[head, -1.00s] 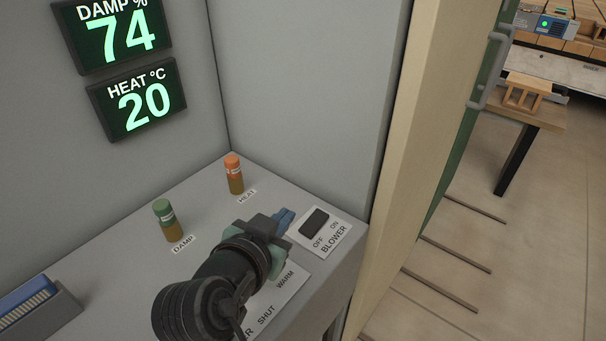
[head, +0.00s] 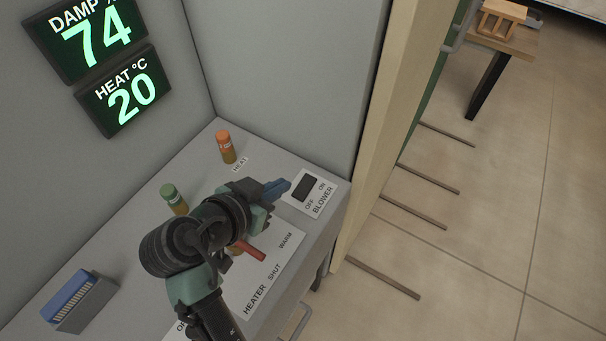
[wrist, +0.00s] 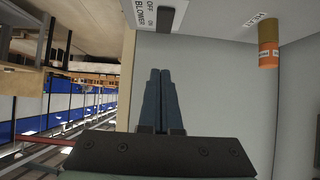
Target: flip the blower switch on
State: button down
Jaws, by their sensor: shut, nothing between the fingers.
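The blower switch (head: 305,187) is a dark rocker on a white plate marked OFF, ON and BLOWER, at the right end of the grey shelf. In the wrist view the blower switch (wrist: 164,19) shows at the top, past the fingertips. My gripper (head: 284,186) is shut and empty, its blue fingers just left of the switch in the head view. In the wrist view my gripper (wrist: 160,72) points toward the plate, with its two fingers together. I cannot tell whether the fingertips touch the plate, nor which way the rocker is tipped.
An orange-capped HEAT bottle (head: 226,147) and a green-capped DAMP bottle (head: 173,199) stand on the shelf. A red heater lever (head: 250,249) lies under my arm. Wall displays read DAMP 74 (head: 92,36) and HEAT 20 (head: 128,92). A blue item in a grey holder (head: 72,299) stands left.

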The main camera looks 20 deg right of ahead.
jog(key=p, duration=0.1)
send_over(312, 178)
jog(key=s+a, duration=0.2)
jog(key=a, duration=0.1)
notch_tip(312, 178, down, 6)
jog(key=shift+s+d+r, duration=0.1)
jog(key=shift+r, duration=0.05)
jog(key=shift+w+d+f, duration=0.1)
jog(key=shift+f, duration=0.9)
jog(key=shift+w+d+f, duration=0.1)
jog(key=shift+f, duration=0.9)
jog(key=shift+d+p, duration=0.1)
jog(key=shift+p, duration=0.3)
jog(key=shift+w+d+g+y+p, duration=0.1)
jog(key=shift+w+g+y+p, duration=0.05)
jog(key=shift+g+y+p, duration=0.15)
jog(key=shift+f, duration=0.3)
jog(key=shift+w+d, duration=0.1)
